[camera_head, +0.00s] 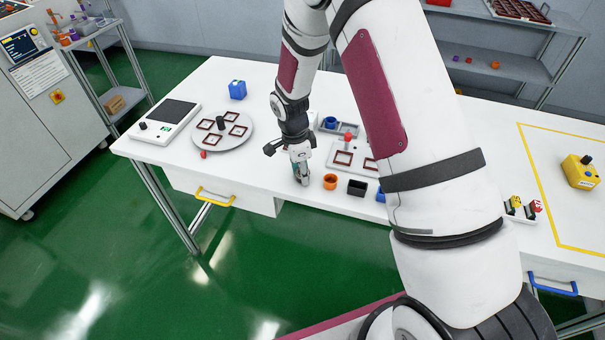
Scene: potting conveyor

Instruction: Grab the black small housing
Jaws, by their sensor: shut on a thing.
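My gripper (301,180) points down near the front edge of the white table. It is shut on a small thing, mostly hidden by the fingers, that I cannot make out. A black open square housing (357,188) stands on the table to the right of my gripper, apart from it. A smaller black piece (220,123) stands among brown square frames on the round grey plate (215,145) to the left. I cannot tell which black piece is the small housing.
An orange round cup (330,182) stands close to the right of my gripper. A blue block (237,90) is farther back. A white scale (165,122) is at the left. A yellow box (580,172) is far right.

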